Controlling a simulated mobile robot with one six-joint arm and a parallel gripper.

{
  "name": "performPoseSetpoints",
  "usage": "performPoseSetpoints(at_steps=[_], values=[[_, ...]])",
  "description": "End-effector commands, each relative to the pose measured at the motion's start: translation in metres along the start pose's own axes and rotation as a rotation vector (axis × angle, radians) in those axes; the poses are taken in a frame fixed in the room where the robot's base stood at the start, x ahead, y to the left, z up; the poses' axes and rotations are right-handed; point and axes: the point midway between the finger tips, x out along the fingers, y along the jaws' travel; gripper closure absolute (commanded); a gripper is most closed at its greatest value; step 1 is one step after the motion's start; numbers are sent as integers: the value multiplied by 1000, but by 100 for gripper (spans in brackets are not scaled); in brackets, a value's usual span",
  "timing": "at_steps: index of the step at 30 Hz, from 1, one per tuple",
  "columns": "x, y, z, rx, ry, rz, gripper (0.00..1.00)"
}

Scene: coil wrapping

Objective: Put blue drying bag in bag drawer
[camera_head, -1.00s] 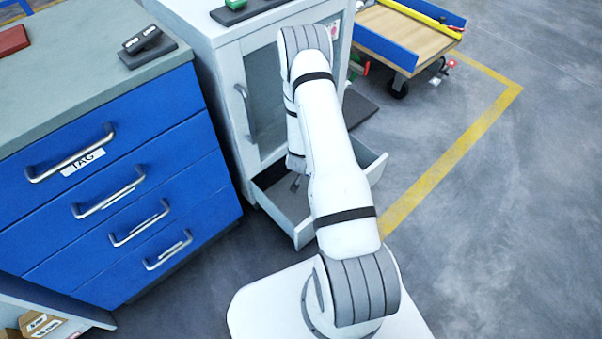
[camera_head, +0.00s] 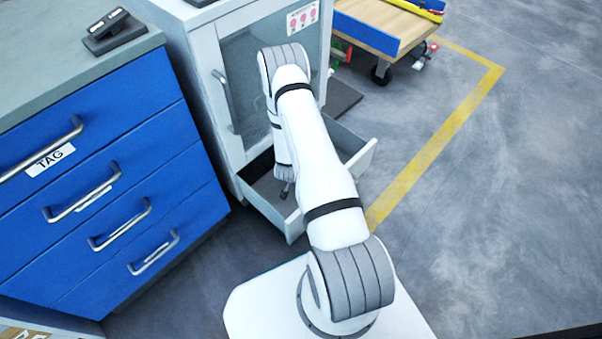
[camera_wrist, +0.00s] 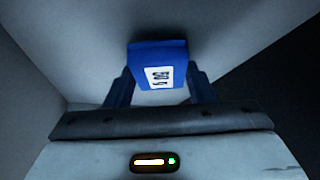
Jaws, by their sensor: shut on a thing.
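The blue drying bag (camera_wrist: 160,60) is a small blue block with a white printed label, seen in the wrist view. My gripper (camera_wrist: 158,88) is shut on it, with one finger at each side. In the head view my gripper (camera_head: 284,188) points down at the open drawer (camera_head: 266,207) at the bottom of the white cabinet. The bag cannot be made out in the head view. In the wrist view pale walls surround the bag; whether it touches the drawer floor cannot be told.
The white cabinet (camera_head: 207,95) has a glass door with a handle above the drawer. A blue drawer chest (camera_head: 120,160) labelled TAG stands at the left. A cart (camera_head: 375,30) stands at the back right. The floor at right is clear, with a yellow line (camera_head: 425,155).

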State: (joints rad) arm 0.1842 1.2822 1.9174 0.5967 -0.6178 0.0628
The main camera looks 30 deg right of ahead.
Motion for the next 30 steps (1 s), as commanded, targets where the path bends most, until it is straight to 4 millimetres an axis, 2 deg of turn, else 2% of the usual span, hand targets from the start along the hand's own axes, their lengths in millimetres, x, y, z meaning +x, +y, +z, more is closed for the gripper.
performPoseSetpoints(at_steps=[1, 2, 9, 17, 20, 23, 30], values=[[3, 0, 2, 0, 0, 0, 74], [3, 0, 2, 0, 0, 0, 50], [2, 0, 1, -1, 0, 0, 30], [1, 0, 1, -1, 0, 0, 29], [-5, -1, -2, -2, 0, -1, 29], [-22, -1, -2, -3, 0, -1, 29], [-75, -1, -3, -4, 1, -2, 29]])
